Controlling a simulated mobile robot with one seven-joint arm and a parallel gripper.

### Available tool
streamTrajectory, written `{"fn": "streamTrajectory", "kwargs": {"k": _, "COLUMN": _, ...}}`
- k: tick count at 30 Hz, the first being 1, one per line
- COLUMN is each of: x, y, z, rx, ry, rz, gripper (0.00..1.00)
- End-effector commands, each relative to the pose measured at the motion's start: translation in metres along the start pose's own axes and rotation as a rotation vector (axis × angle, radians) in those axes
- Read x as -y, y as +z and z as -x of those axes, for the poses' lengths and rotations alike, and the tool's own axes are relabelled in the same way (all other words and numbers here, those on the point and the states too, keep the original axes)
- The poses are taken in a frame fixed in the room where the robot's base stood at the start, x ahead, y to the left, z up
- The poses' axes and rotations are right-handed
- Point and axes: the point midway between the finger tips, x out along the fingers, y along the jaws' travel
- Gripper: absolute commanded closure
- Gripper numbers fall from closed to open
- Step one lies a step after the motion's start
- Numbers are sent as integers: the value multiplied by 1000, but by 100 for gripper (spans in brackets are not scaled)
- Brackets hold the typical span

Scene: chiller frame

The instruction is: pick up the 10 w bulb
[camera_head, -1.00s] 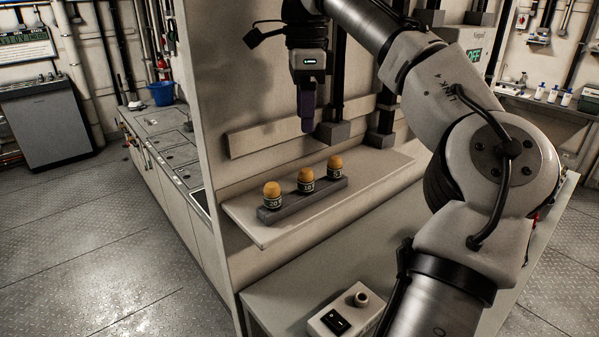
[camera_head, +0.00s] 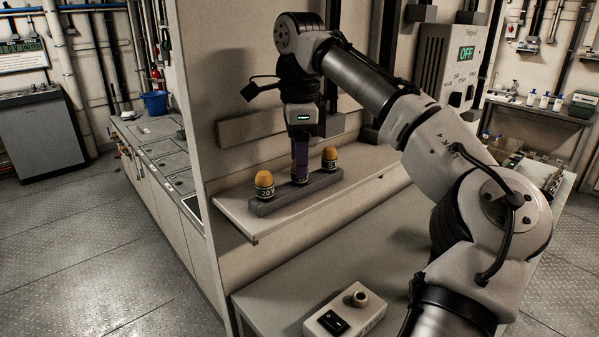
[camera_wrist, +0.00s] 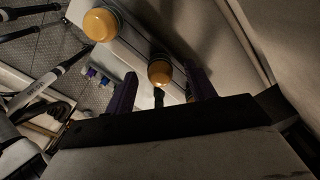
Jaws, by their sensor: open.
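Three bulbs with orange domes and dark labelled bases stand upright in a grey holder bar (camera_head: 282,203). The left bulb (camera_head: 264,181) reads 20 and the right bulb (camera_head: 329,154) reads 5. The middle one, the 10 w bulb, is mostly hidden by my gripper (camera_head: 300,163) in the head view. My gripper points down over it with purple fingers open. In the wrist view the 10 w bulb (camera_wrist: 160,72) lies between the two finger tips, with a gap beside it. Another bulb (camera_wrist: 100,25) shows at the upper left there; its label is not readable.
The holder bar sits on a pale shelf (camera_head: 240,220) against an upright panel (camera_head: 240,85). Below is a workbench with a switch box (camera_head: 345,314). A control box reading OFF (camera_head: 445,62) hangs at the right. The shelf is clear right of the bulbs.

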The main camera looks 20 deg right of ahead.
Motion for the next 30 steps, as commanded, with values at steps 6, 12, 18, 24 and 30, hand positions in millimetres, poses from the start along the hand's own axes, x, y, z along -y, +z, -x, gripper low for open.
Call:
{"fn": "streamTrajectory", "kwargs": {"k": 6, "x": 0, "y": -1, "z": -21, "rx": -2, "ry": -2, "rz": -1, "gripper": 45}}
{"fn": "streamTrajectory", "kwargs": {"k": 12, "x": 0, "y": 0, "z": -24, "rx": 0, "ry": -3, "rz": -1, "gripper": 45}}
{"fn": "streamTrajectory", "kwargs": {"k": 18, "x": 0, "y": 0, "z": -24, "rx": 0, "ry": -3, "rz": -1, "gripper": 66}}
{"fn": "streamTrajectory", "kwargs": {"k": 24, "x": 0, "y": 0, "z": -24, "rx": 0, "ry": -3, "rz": -1, "gripper": 92}}
{"fn": "streamTrajectory", "kwargs": {"k": 30, "x": 0, "y": 0, "z": -23, "rx": 0, "ry": -3, "rz": -1, "gripper": 93}}
